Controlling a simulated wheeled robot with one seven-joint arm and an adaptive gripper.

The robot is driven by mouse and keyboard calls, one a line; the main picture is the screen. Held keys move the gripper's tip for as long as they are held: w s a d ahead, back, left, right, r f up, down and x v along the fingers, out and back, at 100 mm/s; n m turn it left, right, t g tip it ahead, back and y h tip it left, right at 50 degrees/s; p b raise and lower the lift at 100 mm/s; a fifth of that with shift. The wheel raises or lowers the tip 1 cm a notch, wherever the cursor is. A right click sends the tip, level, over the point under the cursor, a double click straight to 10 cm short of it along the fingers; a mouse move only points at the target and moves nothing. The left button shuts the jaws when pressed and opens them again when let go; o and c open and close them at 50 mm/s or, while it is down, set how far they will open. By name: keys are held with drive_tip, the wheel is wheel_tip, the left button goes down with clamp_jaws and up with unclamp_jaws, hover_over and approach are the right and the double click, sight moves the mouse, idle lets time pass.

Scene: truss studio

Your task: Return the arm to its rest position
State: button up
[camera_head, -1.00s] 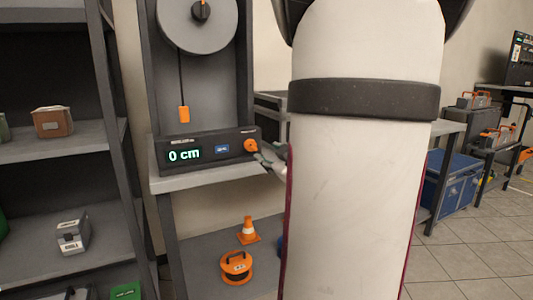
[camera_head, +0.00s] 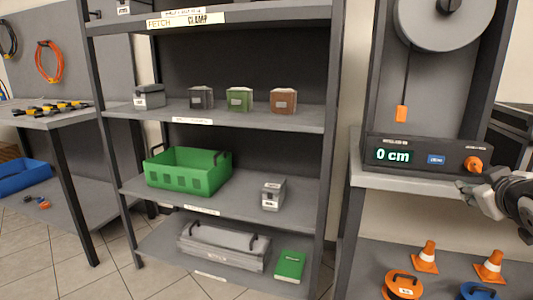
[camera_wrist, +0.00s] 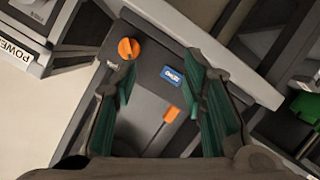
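My gripper (camera_head: 474,190) is at the right edge of the head view, just below the orange knob (camera_head: 473,164) of the dark device (camera_head: 410,141). In the wrist view my gripper (camera_wrist: 160,82) has its two green-padded fingers spread apart with nothing between them. The device panel lies beyond the fingers, with the orange knob (camera_wrist: 128,48) near the left fingertip and a blue button (camera_wrist: 172,74) near the right one. The fingers look apart from the knob. The display (camera_head: 394,156) reads 0 cm. Most of my arm is outside the head view.
A hanging orange weight (camera_head: 401,114) is above the panel. A grey shelf rack (camera_head: 335,150) with several small boxes and a green crate (camera_head: 188,172) stands to the left. Floor shows at lower left.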

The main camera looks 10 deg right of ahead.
drive_tip(key=s+a+f+m+g+y, duration=0.1)
drive_tip(key=s+a+f+g+y, duration=0.15)
drive_tip(key=a, duration=0.75)
drive_tip(key=s+a+f+m+g+y, duration=0.1)
drive_tip(key=s+a+f+g+y, duration=0.15)
drive_tip(key=a, duration=0.75)
drive_tip(key=s+a+f+n+g+y, duration=0.2)
drive_tip(key=s+a+g+y, duration=0.3)
drive_tip(key=s+a, duration=1.1)
wheel_tip(320, 180, up, 36)
drive_tip(key=t+h+p, duration=0.1)
drive_tip(key=t+p, duration=0.2)
drive_tip(key=p, duration=3.1)
drive_tip(key=shift+d+n, duration=0.2)
drive_tip(key=shift+n, duration=0.1)
